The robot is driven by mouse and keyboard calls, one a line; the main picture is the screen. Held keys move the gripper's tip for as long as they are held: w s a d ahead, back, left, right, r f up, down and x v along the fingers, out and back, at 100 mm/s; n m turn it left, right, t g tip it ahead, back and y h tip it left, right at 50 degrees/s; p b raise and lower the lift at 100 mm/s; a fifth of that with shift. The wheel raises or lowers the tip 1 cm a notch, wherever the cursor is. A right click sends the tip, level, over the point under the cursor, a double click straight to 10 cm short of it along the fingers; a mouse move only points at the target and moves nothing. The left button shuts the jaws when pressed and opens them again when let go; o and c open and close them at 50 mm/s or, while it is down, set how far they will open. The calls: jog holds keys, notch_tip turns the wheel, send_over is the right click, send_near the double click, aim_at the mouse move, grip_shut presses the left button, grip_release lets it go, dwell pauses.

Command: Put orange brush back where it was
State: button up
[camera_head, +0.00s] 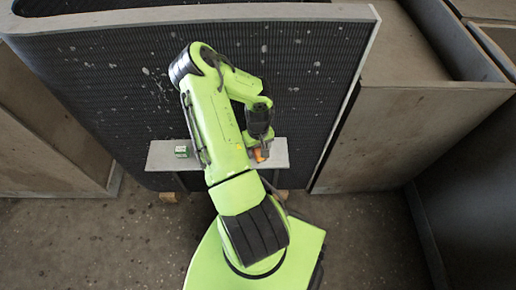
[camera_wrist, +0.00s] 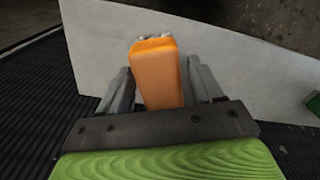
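The orange brush (camera_wrist: 158,75) is between the two fingers of my gripper (camera_wrist: 162,80) in the wrist view. The fingers flank it closely on both sides, and my gripper looks shut on it. A thin grey patch shows at its far end. In the head view the brush (camera_head: 260,154) is a small orange piece below my gripper (camera_head: 259,143), over the right part of a narrow grey shelf (camera_head: 273,157). The shelf also shows in the wrist view (camera_wrist: 235,75). I cannot tell whether the brush touches the shelf.
A small green box (camera_head: 182,150) stands on the shelf's left part; its edge shows in the wrist view (camera_wrist: 314,103). A dark ribbed panel (camera_head: 110,80) rises behind the shelf. Large brown boxes (camera_head: 400,125) stand to the right. The floor (camera_head: 110,240) is clear at the front left.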

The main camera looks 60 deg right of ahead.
jog(key=shift+o, duration=0.5)
jog(key=shift+r, duration=0.15)
notch_tip(320, 180, up, 12)
jog(key=p, duration=0.4)
jog(key=w+a+r+n+t, duration=0.3)
jog(key=w+a+r, duration=0.9)
jog(key=a+r, duration=0.35)
jog(key=s+a+r+n+t, duration=0.1)
jog(key=s+a+r+n, duration=0.1)
jog(key=s+a+r, duration=0.3)
jog(key=s+a+r+n+t, duration=0.1)
jog(key=s+a+r+n, duration=0.2)
jog(key=a, duration=0.8)
notch_tip(320, 180, up, 4)
jog(key=shift+s+r+t, duration=0.15)
jog(key=shift+s+t, duration=0.15)
jog(key=shift+s, duration=0.7)
